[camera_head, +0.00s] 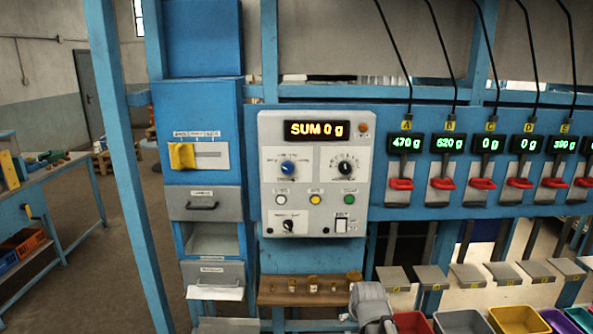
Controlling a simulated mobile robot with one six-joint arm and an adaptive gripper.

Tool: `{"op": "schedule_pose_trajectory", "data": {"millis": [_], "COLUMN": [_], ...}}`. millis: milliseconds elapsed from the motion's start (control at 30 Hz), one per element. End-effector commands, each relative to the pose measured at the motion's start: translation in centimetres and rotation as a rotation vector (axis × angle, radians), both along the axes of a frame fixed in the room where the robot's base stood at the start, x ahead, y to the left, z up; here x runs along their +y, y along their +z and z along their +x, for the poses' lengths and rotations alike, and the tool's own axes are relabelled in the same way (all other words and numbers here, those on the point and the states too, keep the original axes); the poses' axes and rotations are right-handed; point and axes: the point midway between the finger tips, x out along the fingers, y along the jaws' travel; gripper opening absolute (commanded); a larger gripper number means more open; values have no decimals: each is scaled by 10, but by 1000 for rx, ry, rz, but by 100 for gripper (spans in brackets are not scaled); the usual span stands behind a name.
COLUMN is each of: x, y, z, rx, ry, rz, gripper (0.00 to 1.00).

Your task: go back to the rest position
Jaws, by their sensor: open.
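A rounded grey part of my own arm (371,303) shows at the bottom, in front of the right end of a brown wooden shelf (300,297). The jaws of my gripper do not show; the lower end of the arm is cut off by the picture's bottom edge. Nothing held can be seen.
A grey control panel (316,175) reads "SUM 0 g". To its right, several small displays sit above red levers (401,184). Coloured bins (514,319) stand low at right. A blue post (128,165) and drawer cabinet (205,204) stand left; open floor lies beyond.

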Motion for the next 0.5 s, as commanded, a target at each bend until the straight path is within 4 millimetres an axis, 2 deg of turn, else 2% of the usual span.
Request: {"op": "schedule_pose_trajectory", "data": {"millis": [33, 200, 333, 500], "x": [0, 0, 0, 0], "y": [-7, -21, -26, -27], "z": [-18, -67, -95, -111], "rx": [59, 254, 362, 429], "ry": [0, 0, 0, -1], "rz": [0, 0, 0, 0], "gripper": [99, 99, 99, 99]}}
